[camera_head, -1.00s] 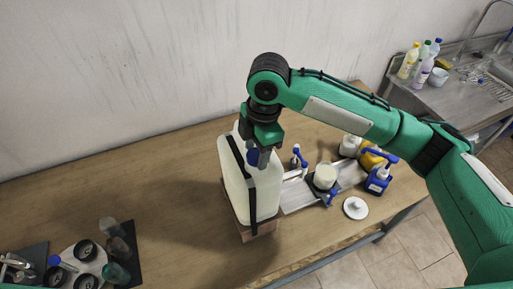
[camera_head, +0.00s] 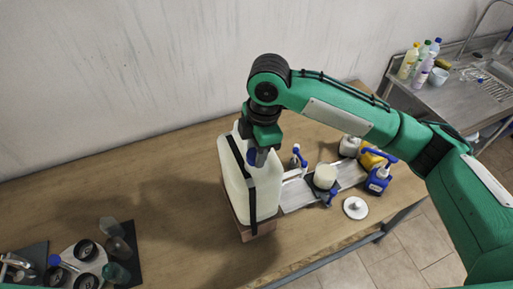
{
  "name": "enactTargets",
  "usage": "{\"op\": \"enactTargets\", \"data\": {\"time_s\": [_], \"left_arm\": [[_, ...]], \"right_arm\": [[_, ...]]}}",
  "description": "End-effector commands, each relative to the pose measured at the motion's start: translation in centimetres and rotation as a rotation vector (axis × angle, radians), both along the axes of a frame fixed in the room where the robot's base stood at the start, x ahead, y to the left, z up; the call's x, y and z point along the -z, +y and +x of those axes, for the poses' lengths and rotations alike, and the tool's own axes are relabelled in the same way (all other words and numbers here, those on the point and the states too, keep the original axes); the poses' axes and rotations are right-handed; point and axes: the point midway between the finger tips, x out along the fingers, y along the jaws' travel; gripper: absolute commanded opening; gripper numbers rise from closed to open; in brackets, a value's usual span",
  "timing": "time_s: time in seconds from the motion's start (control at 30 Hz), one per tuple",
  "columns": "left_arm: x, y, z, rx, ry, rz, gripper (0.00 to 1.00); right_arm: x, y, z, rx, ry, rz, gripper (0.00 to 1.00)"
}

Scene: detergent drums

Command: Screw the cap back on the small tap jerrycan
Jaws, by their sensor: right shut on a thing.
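A white jerrycan (camera_head: 234,189) with a black strap stands upright on a wooden block (camera_head: 259,231) near the middle of the table. My right gripper (camera_head: 259,154) reaches down from above to the top of the jerrycan and is shut on a small blue cap (camera_head: 259,158). The cap overlaps the jerrycan's top in this view. The neck is hidden behind my gripper, so I cannot tell whether the cap touches it. My left gripper is not in view.
Right of the jerrycan, a metal tray (camera_head: 296,195) holds a white jar (camera_head: 325,176) and blue-topped parts. Cups stand at the lower left (camera_head: 114,247). The table's left middle is clear.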

Motion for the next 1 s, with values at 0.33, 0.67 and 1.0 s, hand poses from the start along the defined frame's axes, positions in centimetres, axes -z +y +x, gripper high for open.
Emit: {"op": "enactTargets", "data": {"time_s": [0.33,0.67,1.0], "left_arm": [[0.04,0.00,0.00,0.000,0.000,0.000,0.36],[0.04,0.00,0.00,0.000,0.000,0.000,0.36],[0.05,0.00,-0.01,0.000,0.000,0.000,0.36]], "right_arm": [[0.18,0.03,-0.14,0.363,0.002,-0.001,0.13],[0.23,0.01,-0.14,0.417,0.003,-0.002,0.13],[0.32,0.07,-0.27,0.653,0.004,-0.002,0.13]]}}
